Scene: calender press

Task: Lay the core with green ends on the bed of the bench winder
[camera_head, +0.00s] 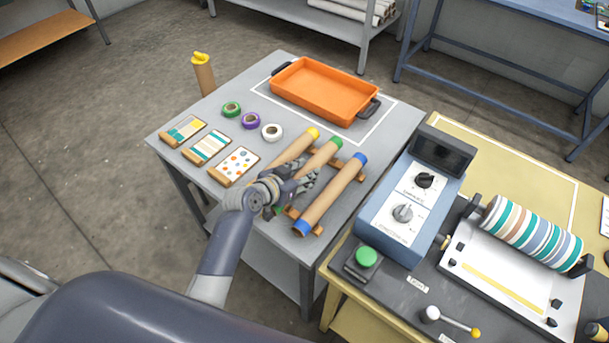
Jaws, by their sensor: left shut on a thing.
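The core with green ends (321,155) lies at a slant on a wooden rack on the grey table, between a yellow-ended core (297,143) and a blue-ended core (332,193). My left gripper (308,180) is shut on the green-ended core near its middle and hides part of it. The core still appears to be at rack height. The bench winder stands at the right, with a blue control box (412,205), a striped roll (531,233) and a pale bed (490,285) with a yellow strip. My right gripper is not in view.
An orange tray (322,92) sits at the back of the grey table (230,88). Tape rolls (251,121) and sample cards (209,146) lie left of the rack. A green button (366,257) and a lever (450,321) sit in front of the winder.

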